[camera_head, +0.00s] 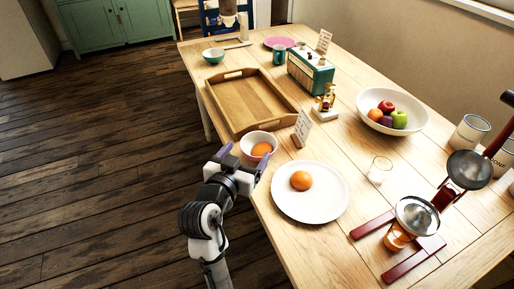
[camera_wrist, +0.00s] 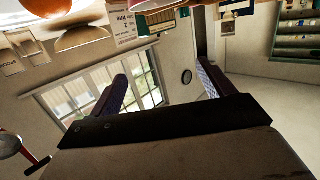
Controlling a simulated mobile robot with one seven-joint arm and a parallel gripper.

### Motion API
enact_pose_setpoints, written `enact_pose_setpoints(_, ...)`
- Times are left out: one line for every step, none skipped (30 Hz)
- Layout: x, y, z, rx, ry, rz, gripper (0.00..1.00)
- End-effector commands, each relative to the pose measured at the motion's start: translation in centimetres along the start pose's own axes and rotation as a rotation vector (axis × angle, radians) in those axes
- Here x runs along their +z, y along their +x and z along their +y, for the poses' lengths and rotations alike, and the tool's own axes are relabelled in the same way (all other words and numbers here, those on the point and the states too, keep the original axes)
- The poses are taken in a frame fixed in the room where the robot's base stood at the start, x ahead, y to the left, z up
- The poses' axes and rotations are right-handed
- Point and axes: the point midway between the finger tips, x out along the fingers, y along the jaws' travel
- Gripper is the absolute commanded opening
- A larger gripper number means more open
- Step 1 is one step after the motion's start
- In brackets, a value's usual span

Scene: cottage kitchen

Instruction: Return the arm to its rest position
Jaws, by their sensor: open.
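My arm (camera_head: 207,222) rises beside the near left edge of the wooden table. My gripper (camera_head: 244,166) is open, with its purple fingers on either side of the white bowl in the head view. The small white bowl (camera_head: 248,139) holds an orange fruit (camera_head: 261,150). I cannot tell whether the fingers touch the bowl. In the wrist view the open fingers of my gripper (camera_wrist: 165,92) point at a window (camera_wrist: 90,85) and wall, with nothing between them.
Clear floor (camera_head: 90,190) lies left.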

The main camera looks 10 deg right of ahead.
Motion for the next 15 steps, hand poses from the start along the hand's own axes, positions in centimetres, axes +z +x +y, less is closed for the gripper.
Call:
enact_pose_setpoints(-0.06, -0.45, -0.03, -0.001, 0.0, 0.0, 0.81)
enact_pose_setpoints(-0.05, -0.62, -0.04, -0.001, 0.0, 0.0, 0.81)
enact_pose_setpoints(-0.04, -0.8, -0.04, -0.001, 0.0, 0.0, 0.81)
enact_pose_setpoints(-0.04, -0.88, -0.03, -0.001, 0.0, 0.0, 0.81)
enact_pose_setpoints(-0.03, -0.94, -0.02, -0.001, 0.0, -0.001, 0.81)
enact_pose_setpoints(-0.03, -0.97, -0.01, -0.001, 0.001, -0.001, 0.81)
enact_pose_setpoints(-0.03, -0.98, -0.01, -0.001, 0.001, -0.001, 0.81)
enact_pose_setpoints(-0.03, -0.97, -0.01, 0.0, 0.001, -0.001, 0.81)
enact_pose_setpoints(-0.03, -0.96, 0.0, 0.0, 0.001, 0.0, 0.81)
enact_pose_setpoints(-0.03, -0.95, -0.01, 0.0, 0.001, 0.0, 0.81)
enact_pose_setpoints(-0.03, -0.95, 0.0, 0.0, 0.0, 0.0, 0.81)
enact_pose_setpoints(-0.03, -0.94, 0.0, 0.0, 0.0, 0.0, 0.81)
enact_pose_setpoints(-0.04, -0.93, 0.0, 0.0, 0.0, 0.0, 0.81)
enact_pose_setpoints(-0.04, -0.93, 0.0, 0.0, 0.0, 0.0, 0.81)
enact_pose_setpoints(-0.04, -0.92, 0.0, 0.0, 0.0, 0.0, 0.81)
